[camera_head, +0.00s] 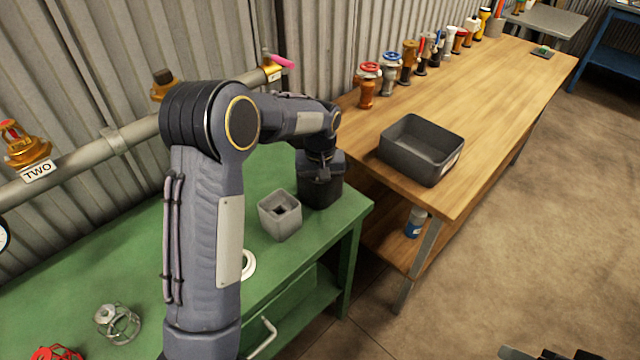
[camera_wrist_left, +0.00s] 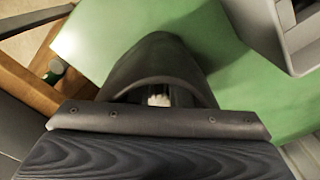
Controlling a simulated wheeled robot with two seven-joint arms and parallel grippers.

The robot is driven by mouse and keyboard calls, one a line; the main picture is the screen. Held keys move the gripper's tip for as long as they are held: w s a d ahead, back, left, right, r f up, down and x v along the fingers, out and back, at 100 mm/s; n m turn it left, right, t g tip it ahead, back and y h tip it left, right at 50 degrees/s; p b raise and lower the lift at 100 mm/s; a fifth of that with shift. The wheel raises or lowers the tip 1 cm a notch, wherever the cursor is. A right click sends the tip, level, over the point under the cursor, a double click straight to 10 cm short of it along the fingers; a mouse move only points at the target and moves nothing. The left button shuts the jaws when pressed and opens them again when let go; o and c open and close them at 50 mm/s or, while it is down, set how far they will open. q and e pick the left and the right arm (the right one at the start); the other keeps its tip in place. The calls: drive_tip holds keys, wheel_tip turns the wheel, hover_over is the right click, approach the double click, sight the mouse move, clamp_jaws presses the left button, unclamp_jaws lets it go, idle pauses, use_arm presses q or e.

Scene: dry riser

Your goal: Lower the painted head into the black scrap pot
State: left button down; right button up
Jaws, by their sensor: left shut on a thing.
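The black scrap pot (camera_head: 322,190) stands on the green bench near its right end. In the left wrist view its dark rounded wall (camera_wrist_left: 160,55) shows below the gripper. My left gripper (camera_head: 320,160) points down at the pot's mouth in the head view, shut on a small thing. Its fingertips are hidden. A small pale piece (camera_wrist_left: 158,100), which I take to be the painted head, shows within the dark opening; its shape and depth are unclear. My right gripper (camera_head: 548,354) shows only as dark parts at the bottom edge, and its opening cannot be judged.
A grey square holder (camera_head: 280,218) stands close beside the pot; it also shows in the wrist view (camera_wrist_left: 290,30). Wire cages (camera_head: 117,323) and a white ring (camera_head: 248,263) lie on the green bench. A dark bin (camera_head: 420,150) and several valves occupy the wooden bench.

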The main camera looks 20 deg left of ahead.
use_arm(q)
drive_tip(key=c, duration=1.3)
unclamp_jaws()
drive_tip(key=shift+o, duration=0.2)
